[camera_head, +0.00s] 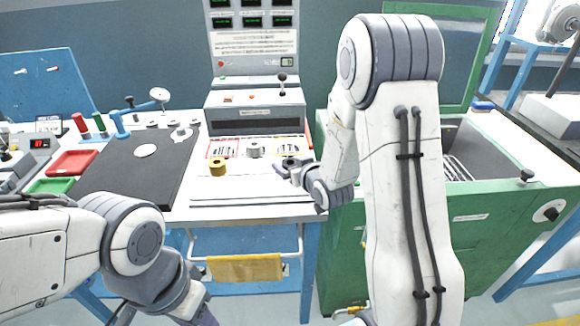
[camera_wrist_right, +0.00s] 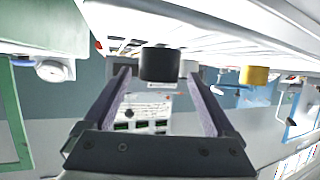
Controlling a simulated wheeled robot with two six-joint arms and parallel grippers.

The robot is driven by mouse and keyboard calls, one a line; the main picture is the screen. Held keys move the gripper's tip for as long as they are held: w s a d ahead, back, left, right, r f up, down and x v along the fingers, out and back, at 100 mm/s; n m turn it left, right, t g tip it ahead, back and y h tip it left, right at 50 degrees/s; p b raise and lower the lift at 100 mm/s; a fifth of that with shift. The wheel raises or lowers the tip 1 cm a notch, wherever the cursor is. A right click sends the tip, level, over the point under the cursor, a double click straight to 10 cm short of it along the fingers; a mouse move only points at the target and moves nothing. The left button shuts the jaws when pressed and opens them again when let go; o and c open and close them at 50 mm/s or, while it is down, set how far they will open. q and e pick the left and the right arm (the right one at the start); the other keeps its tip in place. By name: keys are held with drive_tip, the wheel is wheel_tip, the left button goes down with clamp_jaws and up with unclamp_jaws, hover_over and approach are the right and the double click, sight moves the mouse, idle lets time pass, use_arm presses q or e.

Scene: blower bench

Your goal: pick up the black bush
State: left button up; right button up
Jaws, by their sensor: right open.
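The black bush (camera_head: 291,161) stands on the white bench top at the right of a short row of bushes. It is partly hidden behind my right gripper (camera_head: 285,169). In the right wrist view, which is upside down, the black bush (camera_wrist_right: 160,65) shows between the two tips of my right gripper (camera_wrist_right: 159,78). The jaws are open, with a visible gap on each side of the bush. My left arm comes in low at the left. Only part of its gripper (camera_head: 206,317) shows at the bottom edge, away from the bushes.
A brass-yellow bush (camera_head: 218,169) and a grey bush (camera_head: 254,151) stand left of the black one. A control console (camera_head: 255,112) rises behind them. A dark mat (camera_head: 125,178) lies to the left, and a green open-lidded machine (camera_head: 480,225) stands at the right.

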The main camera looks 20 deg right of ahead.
sight(289, 161)
drive_tip(key=x, duration=0.4)
drive_tip(key=shift+w+d, duration=0.1)
drive_tip(key=shift+w, duration=0.15)
clamp_jaws()
